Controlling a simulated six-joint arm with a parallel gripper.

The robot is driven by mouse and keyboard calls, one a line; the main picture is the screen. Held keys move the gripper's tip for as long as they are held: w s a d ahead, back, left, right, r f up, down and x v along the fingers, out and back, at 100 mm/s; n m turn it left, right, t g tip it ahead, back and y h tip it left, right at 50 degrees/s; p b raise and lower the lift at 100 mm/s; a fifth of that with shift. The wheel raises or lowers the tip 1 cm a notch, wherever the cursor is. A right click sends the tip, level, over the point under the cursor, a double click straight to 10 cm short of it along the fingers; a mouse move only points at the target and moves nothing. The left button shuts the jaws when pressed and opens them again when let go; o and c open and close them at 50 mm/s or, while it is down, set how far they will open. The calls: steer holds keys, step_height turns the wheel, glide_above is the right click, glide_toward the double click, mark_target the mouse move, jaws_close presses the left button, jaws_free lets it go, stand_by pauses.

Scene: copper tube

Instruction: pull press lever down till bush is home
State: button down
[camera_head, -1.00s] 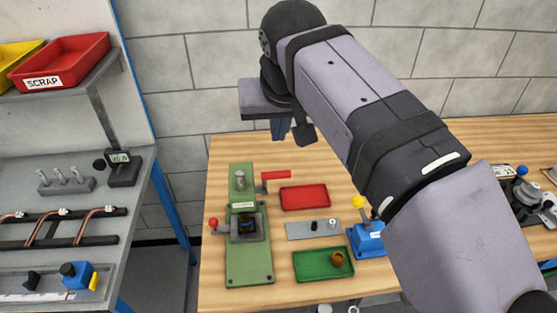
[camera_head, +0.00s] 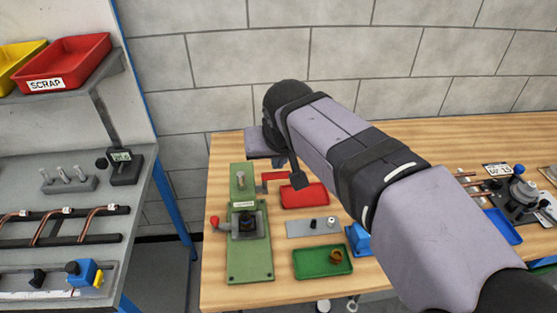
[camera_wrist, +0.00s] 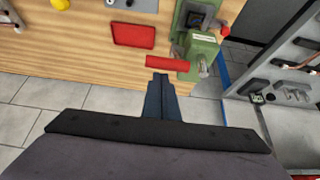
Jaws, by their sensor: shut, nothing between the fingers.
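The green press (camera_head: 248,262) stands at the left of the wooden table. Its red lever handle (camera_head: 275,176) sticks out to the right near its back end, and also shows in the wrist view (camera_wrist: 167,62). A dark round part (camera_head: 247,222) sits in the press's middle; I cannot tell how deep the bush is. My gripper (camera_wrist: 160,78) is shut and empty, with its fingertips just short of the red handle in the wrist view. In the head view a fingertip (camera_head: 298,181) shows near the handle's right end; I cannot tell whether they touch.
A red tray (camera_head: 305,202), a grey plate (camera_head: 300,230) with small parts and a green tray (camera_head: 310,270) holding a brown ring lie right of the press. A small red knob (camera_head: 214,221) sticks out at its left. A grey bench stands farther left.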

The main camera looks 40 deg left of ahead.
steer(key=shift+s+d, duration=0.25)
steer(key=shift+s+f+b, duration=0.1)
steer(key=shift+f+b, duration=0.15)
steer(key=shift+b, duration=0.35)
